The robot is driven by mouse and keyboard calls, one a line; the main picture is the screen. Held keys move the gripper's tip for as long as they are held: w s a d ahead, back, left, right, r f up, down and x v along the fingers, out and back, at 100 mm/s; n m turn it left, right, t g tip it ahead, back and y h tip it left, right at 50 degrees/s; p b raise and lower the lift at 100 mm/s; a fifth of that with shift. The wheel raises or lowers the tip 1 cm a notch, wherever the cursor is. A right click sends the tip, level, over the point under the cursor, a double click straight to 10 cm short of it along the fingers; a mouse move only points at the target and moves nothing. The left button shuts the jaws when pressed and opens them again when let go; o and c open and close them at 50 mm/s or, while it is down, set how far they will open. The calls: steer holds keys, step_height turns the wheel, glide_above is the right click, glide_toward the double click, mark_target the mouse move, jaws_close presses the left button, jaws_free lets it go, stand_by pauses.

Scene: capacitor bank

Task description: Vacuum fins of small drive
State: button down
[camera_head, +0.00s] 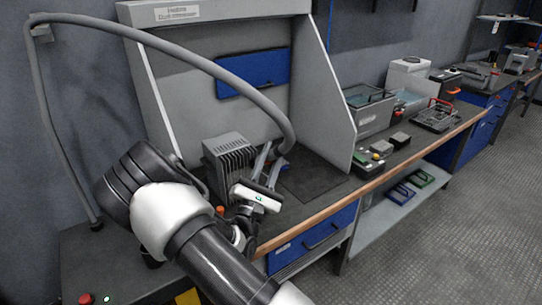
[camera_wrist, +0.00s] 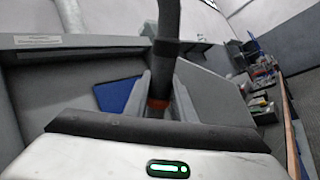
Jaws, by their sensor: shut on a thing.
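The small drive, a grey box with fins (camera_head: 229,157), stands on the bench inside the grey booth. My gripper (camera_head: 268,167) is just to the right of it in the head view. It is shut on the vacuum hose's nozzle end, which has an orange-red collar (camera_wrist: 158,103). The grey hose (camera_head: 190,45) arches from the wall bracket at upper left down to my gripper. In the wrist view the hose (camera_wrist: 168,45) rises from between the fingers. The nozzle tip is hidden, and I cannot tell whether it touches the fins. The drive is not clearly visible in the wrist view.
The booth's right side panel (camera_head: 328,95) stands close to my gripper's right. A dark mat (camera_head: 311,178) lies bare on the bench there. Beyond the panel are a grey bin (camera_head: 368,110), small boxes and a red-handled tray (camera_head: 436,116). The floor at right is clear.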

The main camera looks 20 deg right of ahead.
steer(key=shift+f, duration=0.15)
steer(key=shift+f+b, duration=1.1)
steer(key=shift+f, duration=0.65)
steer(key=shift+a, duration=0.1)
steer(key=shift+s+a+p, duration=0.2)
steer(key=shift+s+a, duration=0.1)
steer(key=shift+a, duration=0.6)
steer(key=shift+s+a+p, duration=0.2)
steer(key=shift+s+a, duration=0.1)
steer(key=shift+a, duration=0.55)
steer(key=shift+s+a+p, duration=0.15)
steer(key=shift+s+a, duration=0.15)
steer(key=shift+a, duration=0.65)
steer(key=shift+s+a+p, duration=0.15)
steer(key=shift+s+a, duration=0.15)
steer(key=shift+a, duration=0.6)
steer(key=shift+f, duration=0.1)
